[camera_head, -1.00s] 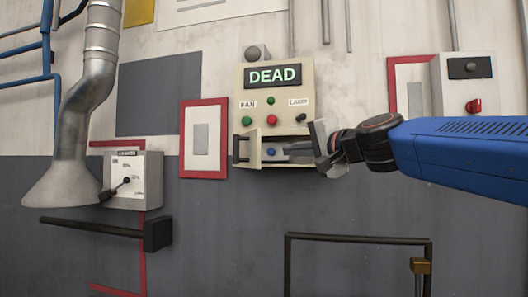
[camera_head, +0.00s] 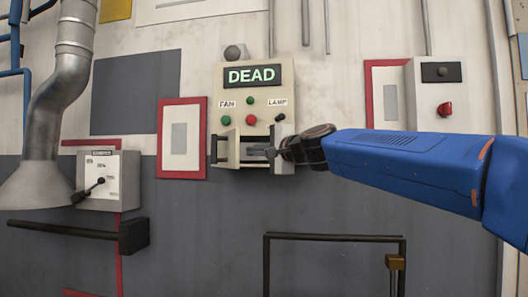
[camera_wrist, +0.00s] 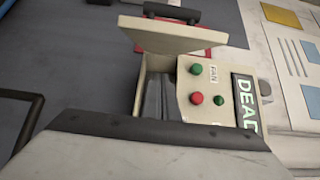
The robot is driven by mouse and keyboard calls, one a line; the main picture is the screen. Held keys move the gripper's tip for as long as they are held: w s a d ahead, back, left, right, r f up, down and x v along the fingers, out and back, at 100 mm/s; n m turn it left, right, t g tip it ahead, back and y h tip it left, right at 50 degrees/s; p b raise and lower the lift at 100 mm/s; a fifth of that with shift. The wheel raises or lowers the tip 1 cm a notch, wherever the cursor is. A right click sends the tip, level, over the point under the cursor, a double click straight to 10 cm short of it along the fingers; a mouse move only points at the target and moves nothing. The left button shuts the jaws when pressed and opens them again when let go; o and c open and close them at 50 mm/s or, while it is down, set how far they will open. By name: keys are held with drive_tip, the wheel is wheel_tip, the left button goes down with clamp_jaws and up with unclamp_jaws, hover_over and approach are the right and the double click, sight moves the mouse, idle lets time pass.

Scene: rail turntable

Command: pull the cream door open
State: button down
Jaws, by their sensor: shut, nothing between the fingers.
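The cream door (camera_head: 228,148) is a small panel low on the cream control box (camera_head: 287,90). It stands partly open, swung out on the box's left side, with a dark bar handle (camera_head: 214,148) on its outer face. In the wrist view the door (camera_wrist: 172,38) juts out beside an open recess, its handle (camera_wrist: 172,13) beyond it. My gripper (camera_head: 260,151) is shut and empty. The inside of the recess is mostly hidden.
Above the recess are green and red buttons, a dark LAMP switch (camera_head: 280,117) and a lit DEAD sign (camera_head: 252,76). A lever box (camera_head: 108,180) and metal duct (camera_head: 52,110) are at left. A grey box with a red knob (camera_head: 445,109) is at right.

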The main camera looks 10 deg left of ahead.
sight(215, 150)
drive_tip(key=shift+s+a, duration=0.65)
drive_tip(key=shift+a, duration=0.15)
drive_tip(key=shift+s+a, duration=0.6)
drive_tip(key=shift+a, duration=0.2)
drive_tip(key=shift+a, duration=0.1)
